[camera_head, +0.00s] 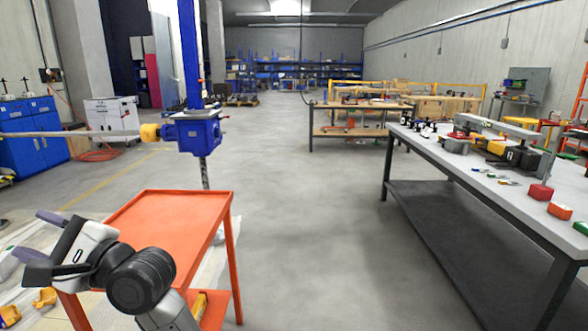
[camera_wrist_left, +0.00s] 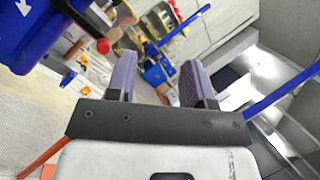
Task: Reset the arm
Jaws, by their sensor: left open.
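My left gripper (camera_head: 27,233) is at the lower left of the head view, beside the left edge of the orange cart. In the left wrist view my left gripper (camera_wrist_left: 157,64) has its two purple fingers apart with nothing between them. The blue screw jack (camera_head: 192,132) has a vertical screw, a blue column above and a yellow coupling with a long shaft to the left. It stands beyond the orange cart, apart from my gripper. A blue body shows at the upper left of the left wrist view (camera_wrist_left: 30,35). My right gripper is not in view.
The orange cart (camera_head: 165,218) stands in front of the jack with a bare top. A long grey workbench (camera_head: 470,170) with tools and small coloured parts runs along the right. Blue cabinets (camera_head: 35,150) stand at the left. The floor (camera_head: 310,220) between cart and workbench is clear.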

